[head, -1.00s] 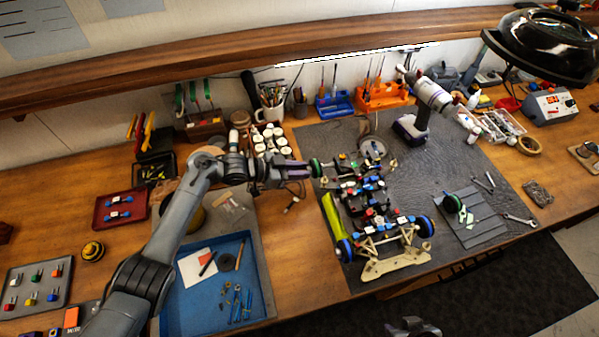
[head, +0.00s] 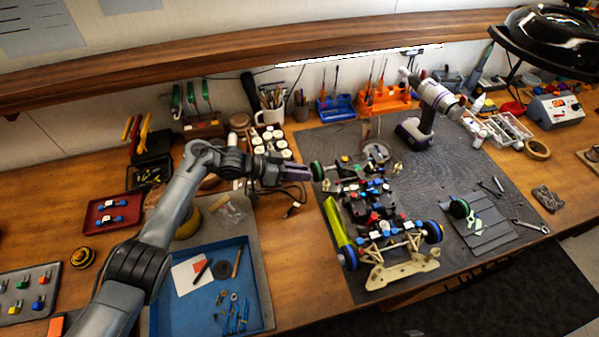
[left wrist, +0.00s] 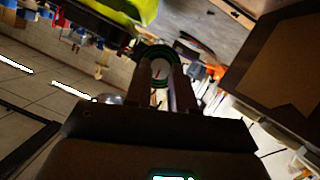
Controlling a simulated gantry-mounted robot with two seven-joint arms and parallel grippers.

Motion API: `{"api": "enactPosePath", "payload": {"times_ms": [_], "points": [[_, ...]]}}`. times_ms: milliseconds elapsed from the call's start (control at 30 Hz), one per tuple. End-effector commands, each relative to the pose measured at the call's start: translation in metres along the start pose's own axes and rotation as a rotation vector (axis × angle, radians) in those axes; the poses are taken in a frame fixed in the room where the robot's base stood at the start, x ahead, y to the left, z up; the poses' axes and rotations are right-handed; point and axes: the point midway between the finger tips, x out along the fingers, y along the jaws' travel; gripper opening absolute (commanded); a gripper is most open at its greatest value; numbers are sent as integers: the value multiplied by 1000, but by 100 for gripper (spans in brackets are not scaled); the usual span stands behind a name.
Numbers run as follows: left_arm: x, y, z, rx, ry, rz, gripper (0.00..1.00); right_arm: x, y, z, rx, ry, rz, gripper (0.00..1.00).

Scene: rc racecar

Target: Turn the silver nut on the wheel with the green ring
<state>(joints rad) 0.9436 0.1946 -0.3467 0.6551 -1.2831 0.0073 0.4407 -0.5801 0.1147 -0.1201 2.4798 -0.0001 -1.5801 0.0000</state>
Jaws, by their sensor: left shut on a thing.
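The wheel with the green ring (head: 317,171) is on the far left corner of the RC car chassis (head: 377,210). In the left wrist view the green ring (left wrist: 158,50) shows just beyond my fingertips. My left gripper (head: 305,173) comes in from the left, right at the outer face of this wheel. In the left wrist view its two fingers (left wrist: 160,78) stand on either side of the wheel's centre, shut on the silver nut, which they mostly hide. My right gripper is not in view.
Blue-ringed wheels (head: 432,230) are on the near end of the car. A yellow-green body part (head: 337,222) lies along its left side. A cordless driver (head: 428,110) stands behind on the dark mat (head: 465,165). A blue tray (head: 262,295) is at the lower left.

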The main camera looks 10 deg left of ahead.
Motion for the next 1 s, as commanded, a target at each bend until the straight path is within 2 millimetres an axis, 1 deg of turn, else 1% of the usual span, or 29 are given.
{"api": "enactPosePath", "payload": {"times_ms": [100, 133, 200, 300, 567, 667, 767, 867, 1000], "points": [[0, 0, 0, 1, 0, 0, 0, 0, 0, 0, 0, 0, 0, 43], [0, 0, 0, 1, 1, 0, 27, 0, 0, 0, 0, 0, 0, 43], [0, 0, 0, 1, 1, 0, 38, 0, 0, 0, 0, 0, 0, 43], [0, 0, 0, 1, 1, 0, 51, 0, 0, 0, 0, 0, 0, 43], [0, 0, 0, 1, 0, 0, 51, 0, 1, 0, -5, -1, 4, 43], [-4, 0, 0, 1, 1, -1, 51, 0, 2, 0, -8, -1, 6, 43], [-12, -1, 0, 2, 1, -2, 51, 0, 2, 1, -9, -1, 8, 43], [-26, -1, 0, 3, 0, -2, 51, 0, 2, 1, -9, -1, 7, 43], [-51, -1, 1, 2, 0, -3, 51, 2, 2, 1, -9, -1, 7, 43]]}}
